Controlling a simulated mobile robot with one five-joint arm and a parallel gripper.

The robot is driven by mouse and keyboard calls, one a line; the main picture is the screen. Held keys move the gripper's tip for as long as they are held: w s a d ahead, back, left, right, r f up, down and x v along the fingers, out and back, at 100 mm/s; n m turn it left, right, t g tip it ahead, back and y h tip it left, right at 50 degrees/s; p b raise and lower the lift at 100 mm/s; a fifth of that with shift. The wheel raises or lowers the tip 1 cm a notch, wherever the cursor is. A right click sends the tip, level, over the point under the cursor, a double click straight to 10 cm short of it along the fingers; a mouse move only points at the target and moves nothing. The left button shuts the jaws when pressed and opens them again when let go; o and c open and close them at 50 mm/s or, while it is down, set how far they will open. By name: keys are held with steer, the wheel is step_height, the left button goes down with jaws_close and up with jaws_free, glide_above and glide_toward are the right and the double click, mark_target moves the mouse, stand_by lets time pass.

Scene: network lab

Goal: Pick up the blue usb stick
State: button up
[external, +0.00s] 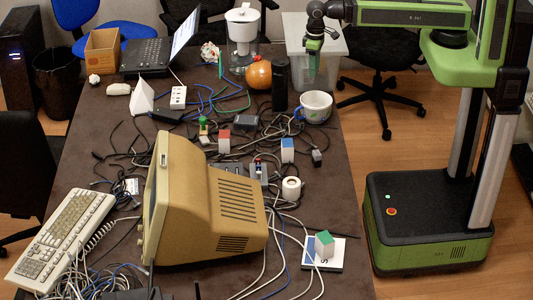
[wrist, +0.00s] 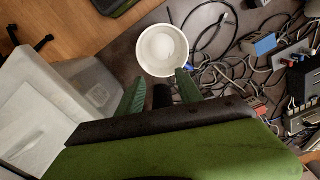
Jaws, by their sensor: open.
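I cannot make out a blue usb stick for certain in either view. A small block with a blue top and white sides (external: 287,150) stands among the cables mid-table. A blue-topped block also shows at the upper right of the wrist view (wrist: 264,44). My gripper (external: 313,68) is raised at the table's far right, in front of the translucent bin, pointing down. In the wrist view its green fingers (wrist: 160,88) are apart with nothing held. A black cylinder (wrist: 162,96) shows in the gap below them.
A translucent bin (external: 331,43) is behind my gripper. Cables cover mid-table. A beige monitor (external: 190,220) fills the front.

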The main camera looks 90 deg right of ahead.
steer(key=w+a+m, duration=0.5)
steer(key=w+m, duration=0.2)
steer(key=w, duration=0.3)
steer(key=w+a+m, duration=0.6)
steer(key=w+m, duration=0.2)
steer(key=w, duration=0.1)
steer(key=w+a+m, duration=0.1)
steer(key=w+a, duration=0.5)
steer(key=a, duration=0.6)
steer(key=s+a+n, duration=0.2)
steer(key=s+a, duration=0.1)
steer(key=a, duration=1)
step_height(320, 180, down, 13)
steer(key=b, duration=1.2)
steer(key=shift+r, duration=0.35)
